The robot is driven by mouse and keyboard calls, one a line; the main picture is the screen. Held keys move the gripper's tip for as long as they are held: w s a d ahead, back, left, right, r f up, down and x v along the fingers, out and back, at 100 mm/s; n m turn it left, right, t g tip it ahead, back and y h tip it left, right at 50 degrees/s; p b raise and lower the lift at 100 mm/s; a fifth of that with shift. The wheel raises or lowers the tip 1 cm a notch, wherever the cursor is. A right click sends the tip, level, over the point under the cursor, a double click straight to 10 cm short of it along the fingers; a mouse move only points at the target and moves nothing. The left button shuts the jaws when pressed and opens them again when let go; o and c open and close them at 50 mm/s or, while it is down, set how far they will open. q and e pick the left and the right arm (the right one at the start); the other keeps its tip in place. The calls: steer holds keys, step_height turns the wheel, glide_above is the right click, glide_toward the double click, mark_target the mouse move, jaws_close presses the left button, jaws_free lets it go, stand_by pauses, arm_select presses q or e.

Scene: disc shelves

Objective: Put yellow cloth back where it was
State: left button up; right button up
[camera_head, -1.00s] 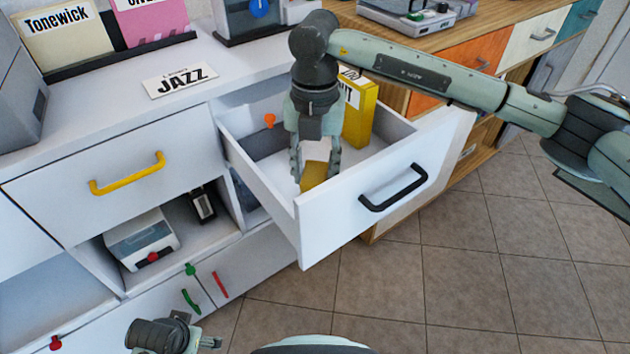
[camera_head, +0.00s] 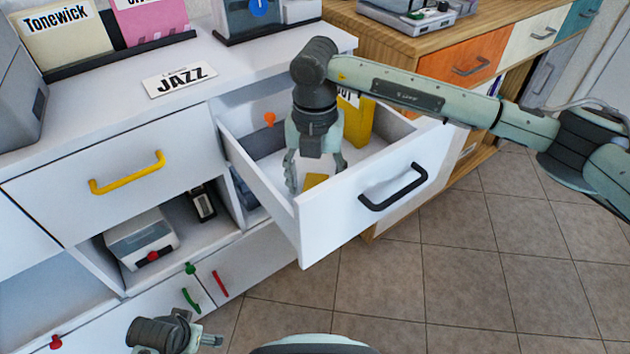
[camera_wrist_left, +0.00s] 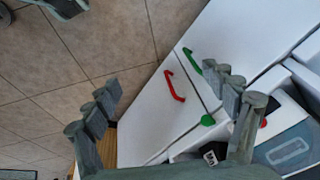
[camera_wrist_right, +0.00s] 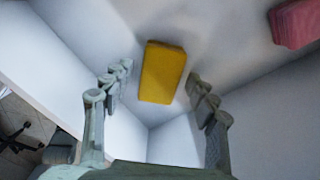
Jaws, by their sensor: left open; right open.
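The yellow cloth (camera_wrist_right: 162,72) is a small folded yellow block lying on the floor of the open white drawer (camera_head: 345,210). In the head view the cloth (camera_head: 315,181) is partly hidden by my right gripper. My right gripper (camera_head: 316,182) reaches down into the drawer. In the right wrist view its fingers (camera_wrist_right: 160,95) are spread on both sides of the cloth, apart from it, and hold nothing. My left gripper (camera_head: 215,341) is at the bottom of the head view. Its fingers (camera_wrist_left: 165,110) are open and empty in the left wrist view.
A yellow box with a label (camera_head: 358,122) stands at the back of the drawer. A pink thing (camera_wrist_right: 295,22) also lies in the drawer. The drawer front has a black handle (camera_head: 394,187). A JAZZ sign (camera_head: 180,79) lies on the counter. Tiled floor at the right is clear.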

steer(key=shift+r, duration=0.15)
step_height(320, 180, up, 4)
steer(key=shift+f, duration=0.1)
arm_select(q)
steer(key=shift+s+a+r, duration=0.1)
steer(key=shift+r, duration=0.2)
arm_select(e)
step_height(320, 180, up, 8)
arm_select(q)
steer(key=shift+f, duration=0.1)
stand_by(0.9)
